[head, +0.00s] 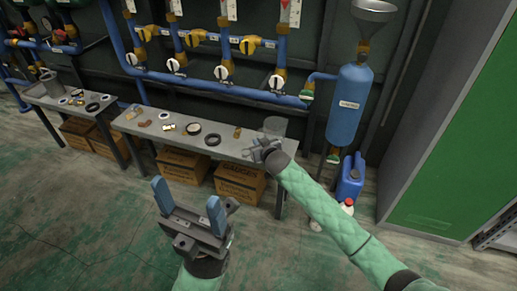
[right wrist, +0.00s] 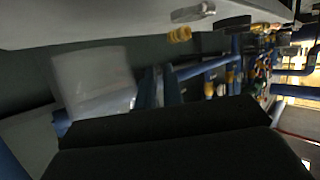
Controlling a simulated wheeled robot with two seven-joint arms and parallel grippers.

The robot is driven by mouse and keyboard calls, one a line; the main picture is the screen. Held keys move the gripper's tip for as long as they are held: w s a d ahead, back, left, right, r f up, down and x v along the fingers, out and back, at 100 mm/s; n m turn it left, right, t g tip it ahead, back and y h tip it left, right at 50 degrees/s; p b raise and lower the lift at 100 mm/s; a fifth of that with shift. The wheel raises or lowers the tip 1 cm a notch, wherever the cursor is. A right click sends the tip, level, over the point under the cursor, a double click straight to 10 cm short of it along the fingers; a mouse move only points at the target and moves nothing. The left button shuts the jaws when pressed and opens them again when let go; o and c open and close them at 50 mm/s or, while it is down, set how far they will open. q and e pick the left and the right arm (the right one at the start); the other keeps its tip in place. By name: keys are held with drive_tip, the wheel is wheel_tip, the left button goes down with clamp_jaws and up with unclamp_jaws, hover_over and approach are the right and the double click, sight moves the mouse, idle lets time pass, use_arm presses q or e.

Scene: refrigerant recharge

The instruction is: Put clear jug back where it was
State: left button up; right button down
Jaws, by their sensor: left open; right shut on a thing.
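The clear jug (head: 274,125) is at the right end of the grey bench (head: 228,143) in the head view, partly hidden behind my right gripper (head: 262,149). In the right wrist view the jug (right wrist: 97,82) is a pale, see-through shape beside the blue fingers of my right gripper (right wrist: 158,88). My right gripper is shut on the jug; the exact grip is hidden. I cannot tell whether the jug's base touches the bench. My left gripper (head: 188,205) is open and empty, in front of the bench and over the floor.
Rings and small brass fittings lie along the bench. A blue cylinder (head: 349,105) with a funnel (head: 373,10) hangs right of the bench, with blue pipes and valves behind. Cardboard boxes (head: 240,182) sit underneath. A blue canister (head: 349,178) and white bottle stand right, beside a green cabinet (head: 450,150).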

drive_tip(key=shift+f, duration=1.15)
drive_tip(key=shift+f, duration=0.1)
drive_tip(key=c, duration=1.5)
unclamp_jaws()
drive_tip(key=shift+c, duration=0.2)
